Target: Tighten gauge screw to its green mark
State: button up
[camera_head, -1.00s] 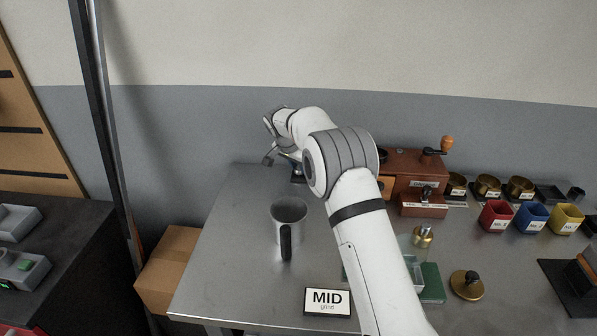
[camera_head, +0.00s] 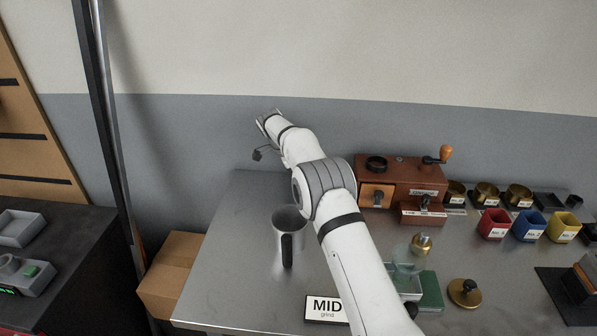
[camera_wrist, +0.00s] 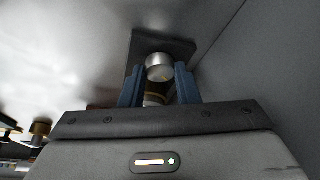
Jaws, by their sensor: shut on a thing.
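In the wrist view, my gripper (camera_wrist: 159,74) has its two blue fingers closed on either side of a short silver round knob, which looks like the gauge screw (camera_wrist: 159,66). The knob has a bright metal end face. A paler, brownish band shows below it between the fingers. A dark square plate or block (camera_wrist: 184,47) lies behind the knob. The green mark and any pointer or scale are not visible. In the head view, my arm hides the screw, and the fingers cannot be made out.
A wooden grinder (camera_head: 418,178) with a crank is right of my arm. Red (camera_head: 493,224), blue (camera_head: 530,223) and yellow (camera_head: 564,225) cups stand further right. The table's left part is clear.

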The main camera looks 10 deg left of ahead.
dwell(0.4)
jog(key=o, duration=1)
jog(key=shift+c, duration=0.2)
jog(key=shift+r, duration=0.1)
jog(key=v, duration=0.7)
jog(key=shift+r, duration=0.25)
jog(key=shift+a, duration=0.15)
